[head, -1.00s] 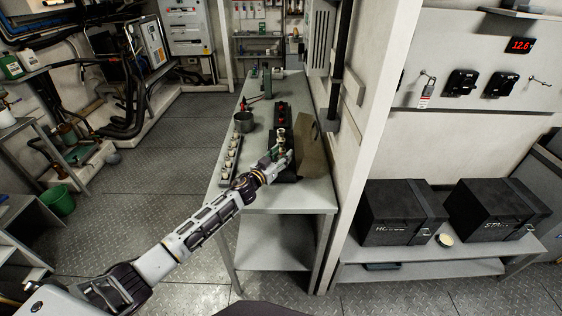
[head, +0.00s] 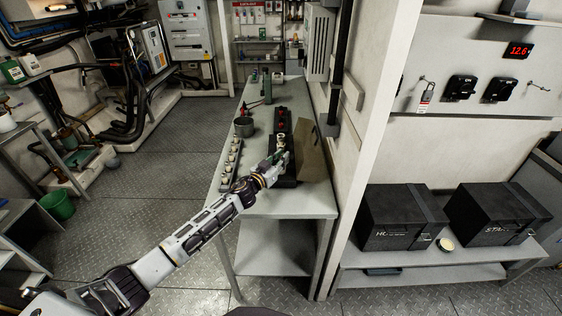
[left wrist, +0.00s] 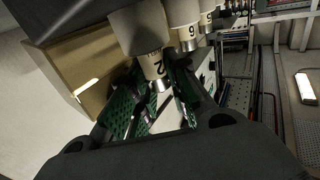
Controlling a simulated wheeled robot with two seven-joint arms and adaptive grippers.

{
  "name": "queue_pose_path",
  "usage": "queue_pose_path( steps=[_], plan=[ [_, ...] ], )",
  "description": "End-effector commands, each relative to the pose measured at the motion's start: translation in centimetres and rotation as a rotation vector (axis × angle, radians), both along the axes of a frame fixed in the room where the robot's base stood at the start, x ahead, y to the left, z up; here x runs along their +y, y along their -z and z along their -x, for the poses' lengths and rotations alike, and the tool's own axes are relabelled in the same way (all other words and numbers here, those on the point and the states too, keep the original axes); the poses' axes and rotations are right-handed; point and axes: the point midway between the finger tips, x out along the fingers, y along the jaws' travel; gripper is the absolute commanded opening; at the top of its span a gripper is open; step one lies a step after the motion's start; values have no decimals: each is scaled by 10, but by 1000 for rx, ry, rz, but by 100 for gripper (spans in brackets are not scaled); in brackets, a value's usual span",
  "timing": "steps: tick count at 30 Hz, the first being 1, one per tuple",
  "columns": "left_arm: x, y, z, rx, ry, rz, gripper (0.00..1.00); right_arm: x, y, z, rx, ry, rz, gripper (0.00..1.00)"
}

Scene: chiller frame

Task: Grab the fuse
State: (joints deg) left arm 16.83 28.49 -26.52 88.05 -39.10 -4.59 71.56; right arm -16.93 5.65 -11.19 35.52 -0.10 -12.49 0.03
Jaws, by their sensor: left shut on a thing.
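My left gripper (head: 281,158) reaches in from the left over the bench, at the near part of a black fuse block (head: 291,181). In the left wrist view, its green-padded fingers (left wrist: 157,92) are shut around the narrow end of a pale fuse (left wrist: 154,62) marked 2. Similar marked fuses (left wrist: 188,33) stand in a row beside it. In the head view, pale fuses (head: 279,139) show just beyond the gripper. My right gripper is not in view.
A rack of pale pieces (head: 231,160) lies on the bench's left side, with a grey pot (head: 243,127) behind it. The bench front (head: 300,203) is clear.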

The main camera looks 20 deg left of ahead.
Motion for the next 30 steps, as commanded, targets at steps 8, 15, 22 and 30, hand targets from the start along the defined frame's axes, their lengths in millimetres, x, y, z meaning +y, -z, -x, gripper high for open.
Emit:
queue_pose_path(
  steps=[8, 15, 22, 30],
  plan=[
    [1, -33, -1, -3, -1, -2, 0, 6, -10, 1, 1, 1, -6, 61],
    [0, -66, 0, -2, 0, -2, 0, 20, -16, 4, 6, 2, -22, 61],
    [0, -86, 0, 0, 0, -1, 0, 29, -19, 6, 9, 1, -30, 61],
    [0, -92, 0, 1, 0, 0, 0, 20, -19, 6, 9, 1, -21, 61]
  ],
)
